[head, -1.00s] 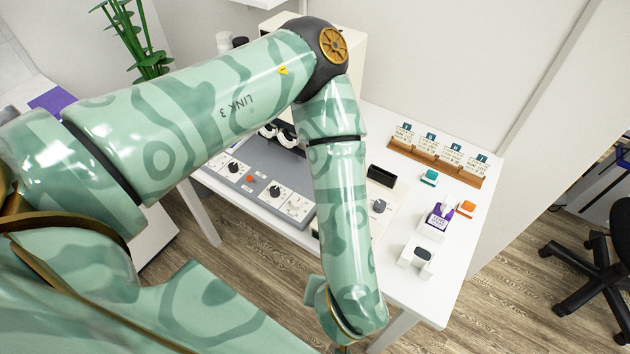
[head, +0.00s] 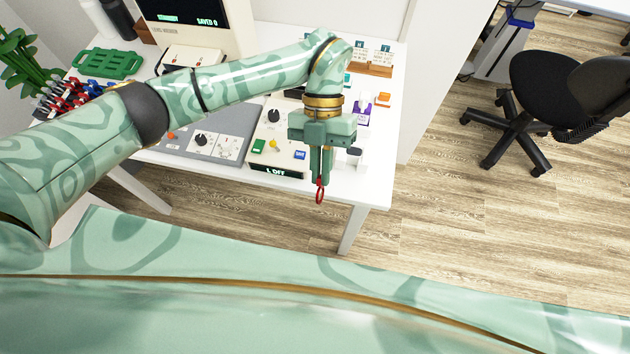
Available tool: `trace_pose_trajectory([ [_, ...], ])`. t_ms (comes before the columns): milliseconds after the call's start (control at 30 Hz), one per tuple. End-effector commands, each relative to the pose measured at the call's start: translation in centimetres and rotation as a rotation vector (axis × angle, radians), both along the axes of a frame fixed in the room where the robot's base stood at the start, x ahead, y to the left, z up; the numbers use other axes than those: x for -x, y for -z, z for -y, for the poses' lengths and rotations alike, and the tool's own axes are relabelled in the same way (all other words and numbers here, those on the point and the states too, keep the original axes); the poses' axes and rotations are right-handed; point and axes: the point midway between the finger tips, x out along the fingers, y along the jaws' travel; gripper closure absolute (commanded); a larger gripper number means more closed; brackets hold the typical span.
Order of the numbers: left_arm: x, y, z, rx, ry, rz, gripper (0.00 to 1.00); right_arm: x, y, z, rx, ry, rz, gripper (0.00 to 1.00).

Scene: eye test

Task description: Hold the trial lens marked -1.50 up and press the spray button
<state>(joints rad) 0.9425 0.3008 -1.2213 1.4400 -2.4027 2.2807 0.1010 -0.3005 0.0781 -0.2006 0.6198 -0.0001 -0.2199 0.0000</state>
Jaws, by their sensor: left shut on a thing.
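My left gripper (head: 321,178) points down in front of the table's front edge, shut on a small red-rimmed trial lens (head: 320,192). The lens hangs below the fingertips, seen nearly edge-on, clear of the table. Its marking is too small to read. A purple-and-white item (head: 363,117) stands on the table behind and right of the gripper, partly hidden by it. A white block with a dark top (head: 355,153) stands just right of the gripper. I cannot tell which part is the spray button. My right gripper is not in view.
A control box (head: 276,171) with a display reading "L OFF" and green, yellow and blue buttons is left of the gripper. A green rack (head: 108,64) and several red, blue and black lenses (head: 72,97) are far left. An office chair (head: 560,85) stands right; floor before it is clear.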

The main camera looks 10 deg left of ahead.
Motion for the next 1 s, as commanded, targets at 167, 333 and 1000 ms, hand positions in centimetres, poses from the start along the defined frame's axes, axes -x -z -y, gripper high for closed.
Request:
trace_pose_trajectory([
  [167,-2.0,-1.3,-0.7,0.034,-0.580,-0.064,1.00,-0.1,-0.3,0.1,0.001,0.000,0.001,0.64],
  [333,-4.3,-2.8,-1.3,0.103,-1.093,-0.117,1.00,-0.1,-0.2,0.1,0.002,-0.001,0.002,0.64],
  [1000,-5.9,-2.3,-1.0,0.309,-1.566,-0.213,1.00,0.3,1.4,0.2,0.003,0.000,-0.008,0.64],
])
